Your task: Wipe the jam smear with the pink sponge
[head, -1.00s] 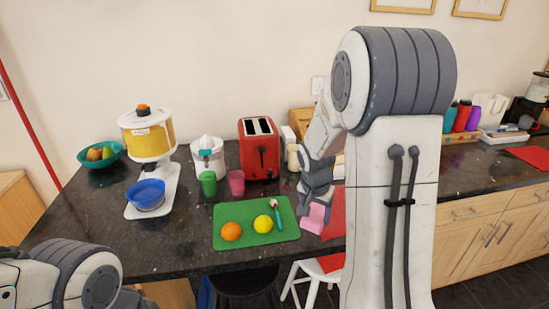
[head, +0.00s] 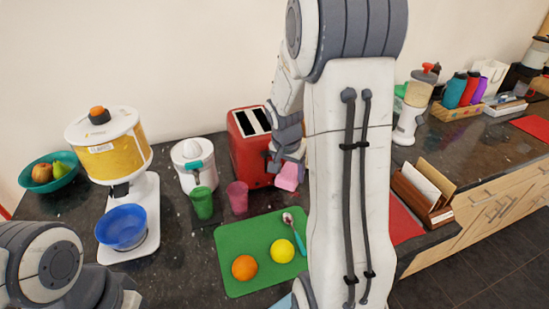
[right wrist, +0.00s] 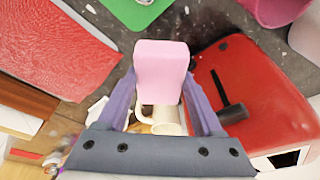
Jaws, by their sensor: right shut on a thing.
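My right gripper (head: 286,163) is shut on the pink sponge (head: 288,177) and holds it in front of the red toaster's right side. In the right wrist view the sponge (right wrist: 160,68) sits between the two purple-grey fingers of my right gripper (right wrist: 160,88). Its underside and any contact with the counter cannot be made out. I cannot pick out a jam smear in either view; my right arm hides part of the counter in the head view. Of my left arm only links show at the lower left of the head view; its gripper is not visible.
The red toaster (head: 250,147) is close to the sponge. A cream mug (right wrist: 168,120) shows behind the sponge. Green cup (head: 202,202), pink cup (head: 238,197) and white juicer (head: 194,163) stand left. A green mat (head: 236,238) holds an orange, a yellow fruit and a spoon.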

